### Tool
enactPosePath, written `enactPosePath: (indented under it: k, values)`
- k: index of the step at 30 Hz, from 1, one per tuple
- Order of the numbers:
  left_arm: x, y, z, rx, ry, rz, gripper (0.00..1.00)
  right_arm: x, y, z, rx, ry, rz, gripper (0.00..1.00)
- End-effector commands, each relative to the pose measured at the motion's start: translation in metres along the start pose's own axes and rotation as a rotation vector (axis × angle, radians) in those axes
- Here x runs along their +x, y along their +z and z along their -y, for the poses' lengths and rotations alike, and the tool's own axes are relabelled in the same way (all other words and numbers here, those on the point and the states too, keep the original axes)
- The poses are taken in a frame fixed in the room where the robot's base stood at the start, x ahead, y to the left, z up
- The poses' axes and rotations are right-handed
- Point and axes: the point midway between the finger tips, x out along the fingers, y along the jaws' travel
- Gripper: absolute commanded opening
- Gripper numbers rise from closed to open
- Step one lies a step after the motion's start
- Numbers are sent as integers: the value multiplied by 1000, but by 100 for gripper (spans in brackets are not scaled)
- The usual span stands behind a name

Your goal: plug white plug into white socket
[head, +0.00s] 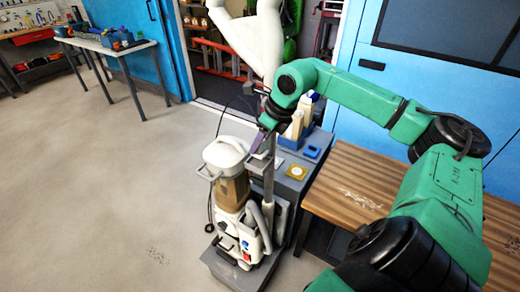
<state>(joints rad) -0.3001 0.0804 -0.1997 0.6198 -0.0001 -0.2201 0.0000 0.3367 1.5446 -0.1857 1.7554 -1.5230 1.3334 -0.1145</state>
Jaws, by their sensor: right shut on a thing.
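My right gripper (262,140) reaches down from the green arm beside the grey upright post of a wheeled machine (238,225). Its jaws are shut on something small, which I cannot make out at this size. A thin black cable (222,112) arcs close by on the left and drops towards the machine. I cannot clearly pick out the white plug or the white socket. My left gripper is out of view.
A wooden bench (350,190) stands at right, partly behind my right arm. A blue bin (297,130) with pale bottles stands behind the gripper. A thick white duct (255,40) rises above. A tool table (105,45) is at back left. The floor at left is clear.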

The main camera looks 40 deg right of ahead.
Motion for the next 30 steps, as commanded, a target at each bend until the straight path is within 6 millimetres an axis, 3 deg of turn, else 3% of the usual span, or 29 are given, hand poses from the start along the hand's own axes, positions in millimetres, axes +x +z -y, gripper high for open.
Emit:
enactPosePath:
  k: [12,14,17,22,27,30]
  values:
    - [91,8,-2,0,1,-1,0,-6,-33,2,1,-11,1,0]
    - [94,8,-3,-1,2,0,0,-16,-40,1,-1,-7,7,0]
    - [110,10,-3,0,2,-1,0,-22,-58,0,2,-4,10,0]
    - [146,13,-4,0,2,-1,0,-42,-112,1,7,-8,6,0]
    - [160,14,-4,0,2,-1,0,-62,-148,0,4,-3,3,0]
    - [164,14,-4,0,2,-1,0,-69,-160,0,2,-1,2,0]
